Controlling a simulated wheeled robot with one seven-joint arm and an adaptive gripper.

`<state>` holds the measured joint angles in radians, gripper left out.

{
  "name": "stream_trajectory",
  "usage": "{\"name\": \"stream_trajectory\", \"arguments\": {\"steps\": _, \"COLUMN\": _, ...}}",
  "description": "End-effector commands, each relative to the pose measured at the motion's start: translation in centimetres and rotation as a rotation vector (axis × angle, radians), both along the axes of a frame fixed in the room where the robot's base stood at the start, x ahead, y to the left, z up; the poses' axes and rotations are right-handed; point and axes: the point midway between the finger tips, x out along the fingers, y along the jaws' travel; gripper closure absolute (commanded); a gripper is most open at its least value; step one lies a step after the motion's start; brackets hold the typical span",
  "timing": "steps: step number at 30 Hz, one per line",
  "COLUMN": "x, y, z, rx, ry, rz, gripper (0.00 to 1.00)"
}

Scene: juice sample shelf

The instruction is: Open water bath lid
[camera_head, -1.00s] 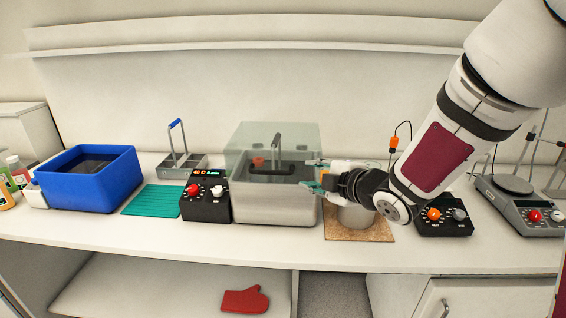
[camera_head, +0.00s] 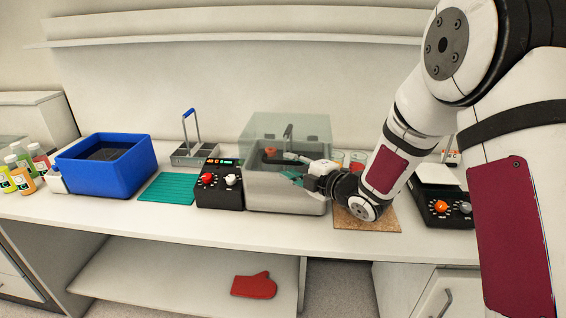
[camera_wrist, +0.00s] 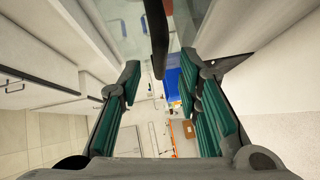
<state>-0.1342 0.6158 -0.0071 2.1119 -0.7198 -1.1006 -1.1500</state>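The water bath (camera_head: 285,198) is a grey box on the counter, with a clear, greenish see-through lid (camera_head: 312,126) above it. My gripper (camera_head: 292,176) is at the bath's front right, close to the handle. In the wrist view my gripper (camera_wrist: 166,95) has its teal-padded fingers wide apart. A dark bar, apparently the handle (camera_wrist: 156,38), lies between them toward the top; contact does not show.
A black control box (camera_head: 219,191) stands left of the bath, with a teal mat (camera_head: 167,188), a grey rack (camera_head: 190,156) and a blue tub (camera_head: 128,172) further left. A brown board (camera_head: 380,219) lies under my wrist. A red mitt (camera_head: 254,286) lies on the lower shelf.

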Motion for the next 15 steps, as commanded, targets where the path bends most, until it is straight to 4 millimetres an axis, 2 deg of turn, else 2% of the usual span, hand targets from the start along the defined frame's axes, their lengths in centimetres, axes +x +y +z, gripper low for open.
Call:
{"name": "stream_trajectory", "arguments": {"steps": 6, "x": 2.1, "y": 2.1, "z": -0.5, "rx": -0.001, "ry": 0.001, "rz": 0.0, "gripper": 0.69}}
{"name": "stream_trajectory", "arguments": {"steps": 15, "x": 2.9, "y": 2.7, "z": -0.6, "rx": 0.0, "ry": 0.001, "rz": -0.002, "gripper": 0.69}}
